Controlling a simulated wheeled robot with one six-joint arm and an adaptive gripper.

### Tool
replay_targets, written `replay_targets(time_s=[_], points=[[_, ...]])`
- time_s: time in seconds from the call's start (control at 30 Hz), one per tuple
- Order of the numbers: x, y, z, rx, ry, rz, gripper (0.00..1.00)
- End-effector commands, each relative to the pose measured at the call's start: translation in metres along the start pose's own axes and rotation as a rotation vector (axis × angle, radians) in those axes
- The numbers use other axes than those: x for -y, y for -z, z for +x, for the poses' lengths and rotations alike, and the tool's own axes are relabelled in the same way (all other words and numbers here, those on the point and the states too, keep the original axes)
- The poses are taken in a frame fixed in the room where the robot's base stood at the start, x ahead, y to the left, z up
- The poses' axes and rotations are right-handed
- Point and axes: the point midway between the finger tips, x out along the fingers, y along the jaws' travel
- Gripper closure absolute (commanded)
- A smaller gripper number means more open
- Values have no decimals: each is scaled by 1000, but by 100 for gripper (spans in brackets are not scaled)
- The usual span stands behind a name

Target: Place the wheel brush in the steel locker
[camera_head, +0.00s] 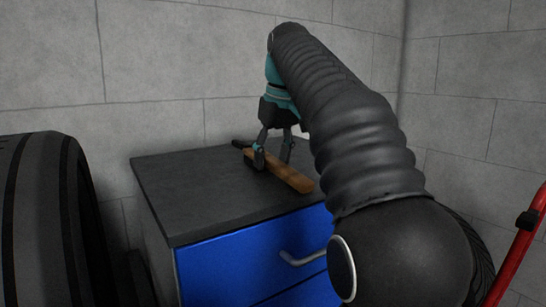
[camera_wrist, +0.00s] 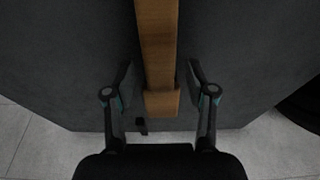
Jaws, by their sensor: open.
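The wheel brush (camera_head: 292,177), a long brown wooden piece with a dark part at its far left end, lies on the dark top of a blue-fronted cabinet. In the wrist view its wooden body (camera_wrist: 157,45) runs from the top edge down to the middle of the picture. My gripper (camera_head: 272,160) points down over the brush, with one finger on each side. In the wrist view my gripper (camera_wrist: 160,78) is open, and gaps show between both fingers and the wood. I cannot identify a steel locker in either view.
The cabinet (camera_head: 190,205) has a blue drawer front with a grey handle (camera_head: 303,258). A large dark tyre (camera_head: 45,220) stands at the left. A red bar (camera_head: 522,245) is at the right edge. Grey block walls close off the back. The cabinet top's left part is clear.

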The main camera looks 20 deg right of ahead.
Motion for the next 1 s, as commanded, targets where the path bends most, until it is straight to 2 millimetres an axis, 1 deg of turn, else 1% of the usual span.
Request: replay_targets(time_s=[0.17,0.4,0.53,0.73,1.0], points=[[0,1,-29,-2,0,0,44],[0,2,-80,-3,-1,0,44],[0,2,-101,-1,0,0,44],[0,1,-115,-1,0,0,44],[0,0,-118,0,1,0,44]])
